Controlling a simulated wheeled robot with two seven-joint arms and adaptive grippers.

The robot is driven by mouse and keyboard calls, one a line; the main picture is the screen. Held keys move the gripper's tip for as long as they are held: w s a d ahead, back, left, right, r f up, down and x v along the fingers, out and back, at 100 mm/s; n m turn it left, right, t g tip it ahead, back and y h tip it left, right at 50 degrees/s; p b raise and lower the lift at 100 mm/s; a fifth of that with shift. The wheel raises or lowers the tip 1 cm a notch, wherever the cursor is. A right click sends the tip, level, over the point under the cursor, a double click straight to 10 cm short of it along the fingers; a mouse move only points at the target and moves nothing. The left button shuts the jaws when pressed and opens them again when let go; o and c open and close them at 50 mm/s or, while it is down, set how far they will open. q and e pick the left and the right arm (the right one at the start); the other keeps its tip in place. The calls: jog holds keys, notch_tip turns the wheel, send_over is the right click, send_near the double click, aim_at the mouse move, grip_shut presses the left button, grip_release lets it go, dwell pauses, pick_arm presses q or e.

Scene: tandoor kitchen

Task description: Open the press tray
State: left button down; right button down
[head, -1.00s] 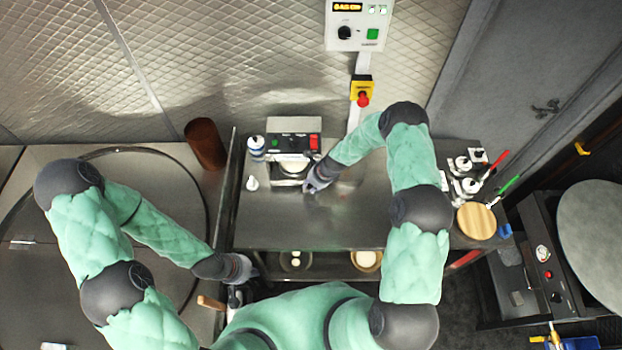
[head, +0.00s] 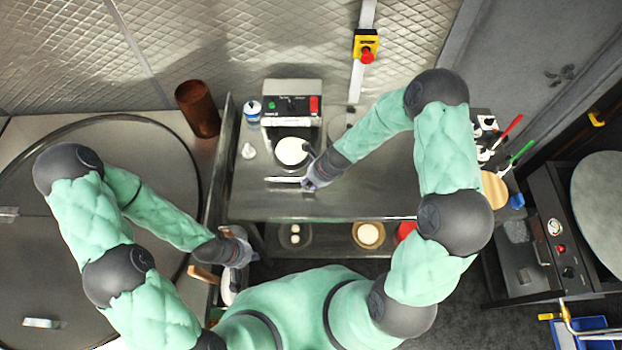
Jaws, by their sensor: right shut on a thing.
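The press (head: 291,97) is a grey boxy machine with a green button and a red switch. It stands at the back left of the steel counter. Its tray (head: 290,167) is drawn out to the front, with a round white disc (head: 291,151) in plain view on it. A pale handle bar (head: 284,180) lies at the tray's front. My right gripper (head: 307,183) is at the right end of this bar and shut on it; its fingertips are small in view. My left gripper (head: 244,247) is low at the left, away from the press, its fingers unclear.
A blue-and-white bottle (head: 252,112) and a small white bottle (head: 248,151) stand left of the press. A brown cylinder (head: 198,108) stands farther left. A shelf below holds bowls (head: 368,235). The counter's right middle is mostly clear.

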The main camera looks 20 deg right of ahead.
dwell(0.3)
jog(key=c, duration=1.3)
grip_release()
jog(key=shift+a, duration=0.1)
jog(key=shift+r, duration=0.15)
jog(key=shift+v, duration=3.6)
jog(key=shift+s, duration=0.1)
